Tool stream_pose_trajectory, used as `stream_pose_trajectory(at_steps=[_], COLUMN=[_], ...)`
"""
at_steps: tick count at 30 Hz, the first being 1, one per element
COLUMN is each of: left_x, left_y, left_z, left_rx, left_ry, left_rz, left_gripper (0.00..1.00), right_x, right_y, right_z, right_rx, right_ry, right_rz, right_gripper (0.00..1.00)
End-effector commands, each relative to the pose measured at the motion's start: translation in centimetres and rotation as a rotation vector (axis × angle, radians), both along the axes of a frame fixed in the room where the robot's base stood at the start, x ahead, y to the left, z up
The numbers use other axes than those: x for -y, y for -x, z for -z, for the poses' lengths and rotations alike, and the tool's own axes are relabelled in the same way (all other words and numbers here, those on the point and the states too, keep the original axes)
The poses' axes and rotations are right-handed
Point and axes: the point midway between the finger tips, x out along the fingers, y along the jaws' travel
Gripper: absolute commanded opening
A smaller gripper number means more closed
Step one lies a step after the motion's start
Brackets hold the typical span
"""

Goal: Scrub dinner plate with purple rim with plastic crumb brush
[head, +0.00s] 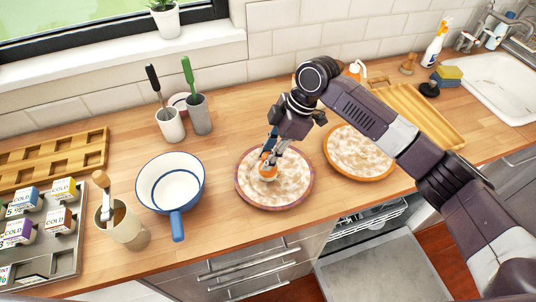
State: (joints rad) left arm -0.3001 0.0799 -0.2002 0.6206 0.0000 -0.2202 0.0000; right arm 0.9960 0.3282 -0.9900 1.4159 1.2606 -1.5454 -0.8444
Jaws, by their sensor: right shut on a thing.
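The dinner plate with the purple rim (241,189) lies flat on the wooden counter near its front edge, in the middle of the head view. Its face is covered with a mottled whitish-brown layer. My right gripper (271,153) is over the plate, pointing down, and shut on the orange and whitish plastic crumb brush (267,170). The brush is low at the middle of the plate and seems to touch it, though the exact contact is hidden. Part of the brush is covered by the fingers. My left gripper is not in view.
An orange-rimmed plate (358,177) lies close on the right, under my right arm. A blue-rimmed white pan (170,180) stands left of the purple-rimmed plate. Two cups (170,126) with tools stand behind. A sink (503,88) is at the far right. An open dishwasher (370,268) is below.

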Motion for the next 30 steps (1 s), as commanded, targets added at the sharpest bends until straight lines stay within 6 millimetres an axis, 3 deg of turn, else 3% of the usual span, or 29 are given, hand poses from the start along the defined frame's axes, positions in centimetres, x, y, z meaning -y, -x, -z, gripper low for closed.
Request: stream_pose_trajectory(at_steps=[30], left_x=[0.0], left_y=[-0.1], left_z=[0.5], left_rx=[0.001], left_ry=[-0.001], left_rz=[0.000], left_gripper=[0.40], right_x=[0.0], right_y=[0.0], right_z=[1.2], right_rx=[0.001], right_ry=[-0.001], right_rz=[-0.001], right_gripper=[0.00])
